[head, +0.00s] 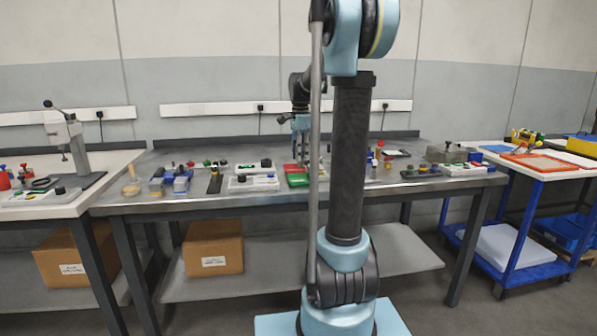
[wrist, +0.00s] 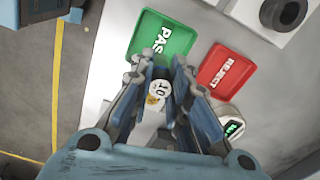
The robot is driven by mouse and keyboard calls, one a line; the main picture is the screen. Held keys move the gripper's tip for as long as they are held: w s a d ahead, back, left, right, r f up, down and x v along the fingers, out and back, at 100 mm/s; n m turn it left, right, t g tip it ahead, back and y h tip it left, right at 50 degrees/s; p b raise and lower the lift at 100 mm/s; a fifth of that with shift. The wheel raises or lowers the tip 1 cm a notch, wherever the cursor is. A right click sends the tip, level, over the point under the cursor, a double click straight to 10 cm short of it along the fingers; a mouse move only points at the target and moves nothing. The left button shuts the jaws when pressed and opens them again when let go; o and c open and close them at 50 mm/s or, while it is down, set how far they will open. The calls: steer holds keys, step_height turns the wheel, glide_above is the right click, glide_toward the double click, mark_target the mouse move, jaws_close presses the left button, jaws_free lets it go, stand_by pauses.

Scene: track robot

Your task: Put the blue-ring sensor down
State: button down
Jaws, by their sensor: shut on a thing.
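In the head view my gripper (head: 301,150) hangs over the grey workbench beside the green tray (head: 297,181). The held piece is too small to tell there.
A device with a lit green display (wrist: 231,126) stands close to the right of my fingers. A white block with a dark round opening (wrist: 284,12) is beyond the trays. Several fixtures line the bench (head: 150,209) in the head view.

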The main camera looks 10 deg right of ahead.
mark_target(299, 167)
steer(key=shift+a+f, duration=0.15)
steer(key=shift+f, duration=2.55)
steer(key=c, duration=1.5)
jaws_free()
steer(key=shift+f, duration=0.1)
steer(key=shift+c, duration=0.2)
step_height(299, 167, up, 12)
steer(key=shift+s+r, duration=0.1)
steer(key=shift+s, duration=0.05)
steer(key=s+f+n, duration=0.5)
steer(key=s+f, duration=0.3)
steer(key=s, duration=0.3)
steer(key=s+f+n+t, duration=0.1)
steer(key=s+f+n, duration=0.4)
steer(key=s+f, duration=0.3)
steer(key=s+f+n+t, duration=0.1)
steer(key=s+f+n, duration=0.5)
steer(key=s, duration=0.9)
step_height(299, 167, down, 2)
steer(key=shift+s+f, duration=0.15)
steer(key=shift+s, duration=0.15)
